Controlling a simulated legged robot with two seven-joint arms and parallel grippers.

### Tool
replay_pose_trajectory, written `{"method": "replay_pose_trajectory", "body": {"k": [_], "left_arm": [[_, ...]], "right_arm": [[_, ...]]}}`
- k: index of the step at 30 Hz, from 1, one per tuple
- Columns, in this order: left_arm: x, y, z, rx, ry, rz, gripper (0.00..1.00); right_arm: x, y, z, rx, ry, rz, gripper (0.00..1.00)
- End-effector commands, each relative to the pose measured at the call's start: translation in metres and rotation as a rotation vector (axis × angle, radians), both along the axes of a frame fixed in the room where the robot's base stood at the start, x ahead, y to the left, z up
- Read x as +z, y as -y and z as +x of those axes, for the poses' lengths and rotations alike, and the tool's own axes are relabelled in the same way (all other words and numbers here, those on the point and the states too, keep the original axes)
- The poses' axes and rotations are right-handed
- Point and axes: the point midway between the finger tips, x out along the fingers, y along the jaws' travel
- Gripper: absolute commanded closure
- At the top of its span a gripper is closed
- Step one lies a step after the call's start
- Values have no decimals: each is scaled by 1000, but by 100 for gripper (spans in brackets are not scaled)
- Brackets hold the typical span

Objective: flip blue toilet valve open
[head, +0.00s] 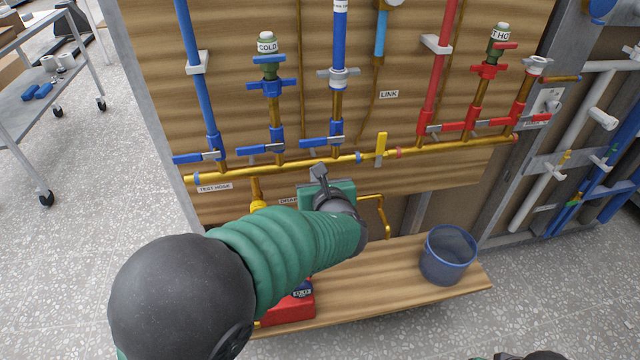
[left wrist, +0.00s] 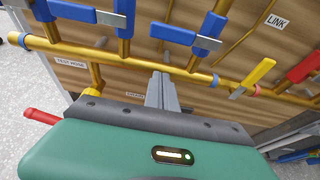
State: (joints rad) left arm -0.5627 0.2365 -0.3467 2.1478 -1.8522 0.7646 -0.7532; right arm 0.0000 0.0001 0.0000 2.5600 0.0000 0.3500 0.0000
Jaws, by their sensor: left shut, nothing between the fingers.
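Three blue lever handles sit crosswise on vertical pipes above a brass pipe: a left one (head: 195,157), a middle one (head: 262,148) and a right one (head: 322,141). The label on the right one's blue pipe is cut off at the top, so I cannot read which is the toilet valve. The right blue handle (left wrist: 187,35) and the middle one (left wrist: 90,12) show in the left wrist view. My left gripper (head: 319,173) is shut and empty, just below the right handle and apart from it. Its fingers (left wrist: 161,90) also show in the left wrist view.
The brass pipe (head: 300,162) runs across the wooden panel, with a yellow handle (head: 381,147) and red handles (head: 445,128) to the right. A blue bucket (head: 447,255) stands on the wooden shelf (head: 395,292) below. A cart (head: 45,80) stands at far left.

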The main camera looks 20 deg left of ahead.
Motion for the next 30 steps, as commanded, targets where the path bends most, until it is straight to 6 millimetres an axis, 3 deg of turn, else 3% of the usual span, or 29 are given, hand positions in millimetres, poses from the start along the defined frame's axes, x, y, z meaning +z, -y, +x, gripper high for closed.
{"method": "replay_pose_trajectory", "body": {"k": [5, 6, 9, 13, 30], "left_arm": [[-17, -22, 30, 3, 0, 0, 100], [-6, -22, 33, 1, 5, -1, 100], [14, -21, 31, -1, 4, -3, 100], [25, -21, 31, 0, 3, -3, 100], [30, -26, 30, 1, -11, 15, 100]], "right_arm": [[-15, 0, 0, 0, 0, 0, 68], [-10, 0, 0, 0, -1, 0, 68], [-5, 0, 0, 0, 0, 0, 68], [-3, 0, 0, 0, 0, 0, 68], [2, 0, 0, 0, 0, 0, 68]]}}
